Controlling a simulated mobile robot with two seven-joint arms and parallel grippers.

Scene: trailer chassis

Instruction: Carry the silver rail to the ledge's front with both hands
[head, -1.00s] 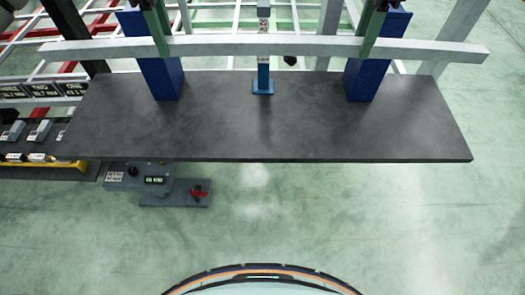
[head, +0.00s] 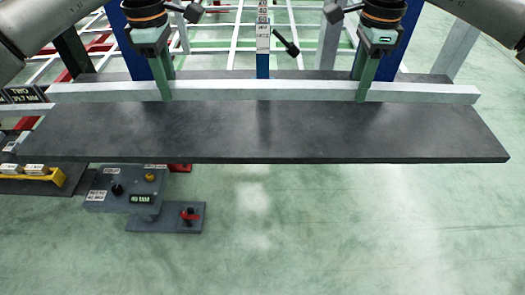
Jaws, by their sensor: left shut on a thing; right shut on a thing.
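The silver rail (head: 262,92) is a long pale bar that runs left to right across the head view, level in the picture. It appears over the back part of the dark ledge (head: 265,135); I cannot tell whether it touches the ledge. My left gripper (head: 166,88) is shut on the rail left of its middle. My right gripper (head: 363,88) is shut on the rail right of its middle. The ledge's front strip is bare.
Blue posts stand behind the ledge, with a thin blue post (head: 263,50) at the centre. A white frame fills the back. A grey stand with a labelled box (head: 126,190) and a yellow-edged tray (head: 40,180) sit below at the left. The green floor in front is clear.

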